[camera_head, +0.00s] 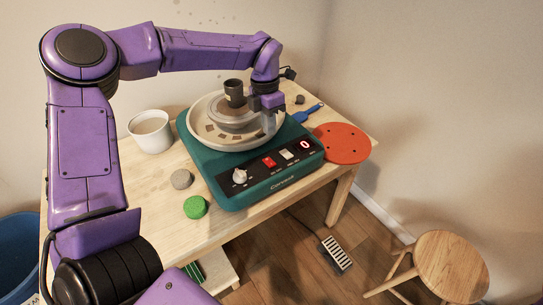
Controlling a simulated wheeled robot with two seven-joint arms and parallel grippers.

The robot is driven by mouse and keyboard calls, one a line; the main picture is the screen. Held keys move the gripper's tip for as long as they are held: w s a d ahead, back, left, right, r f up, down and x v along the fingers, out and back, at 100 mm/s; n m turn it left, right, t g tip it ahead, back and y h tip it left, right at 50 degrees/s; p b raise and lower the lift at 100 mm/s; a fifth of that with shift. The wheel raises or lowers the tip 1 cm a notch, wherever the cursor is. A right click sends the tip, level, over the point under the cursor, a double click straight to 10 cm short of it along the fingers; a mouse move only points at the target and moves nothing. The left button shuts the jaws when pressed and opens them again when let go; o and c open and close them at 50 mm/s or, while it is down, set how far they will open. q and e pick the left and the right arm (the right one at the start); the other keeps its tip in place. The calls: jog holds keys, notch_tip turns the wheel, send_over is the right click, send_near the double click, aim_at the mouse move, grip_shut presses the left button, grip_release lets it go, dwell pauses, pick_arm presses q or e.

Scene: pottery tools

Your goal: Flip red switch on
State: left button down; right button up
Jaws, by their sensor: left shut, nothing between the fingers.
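The red switch (269,162) is on the black front panel of the teal pottery wheel (205,164), between a white knob (239,176) and a white switch (287,154). The display (305,145) at the panel's right shows a red 0. I cannot tell the red switch's position. My left arm reaches over the wheel from the left and back. My left gripper (272,122) is shut and empty, pointing down at the right side of the wheel's basin (200,120), above and behind the panel and apart from the red switch. My right gripper is not in view.
A dark cylinder (234,92) stands on the wheel head. A white cup (151,131), a grey stone-like lump (181,179) and a green sponge (195,207) are left of the wheel. A red disc (342,143) and a blue-handled tool (308,114) are right. A stool (450,265) stands on the floor.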

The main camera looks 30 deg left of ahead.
aim_at(273, 164)
pick_arm(q)
jog(key=f, duration=0.3)
jog(key=f+p, duration=0.1)
jog(key=f, duration=0.3)
jog(key=d+f, duration=0.1)
jog(key=f, duration=0.3)
jog(key=shift+s+f, duration=0.1)
jog(key=shift+s, duration=0.1)
jog(key=shift+d, duration=0.1)
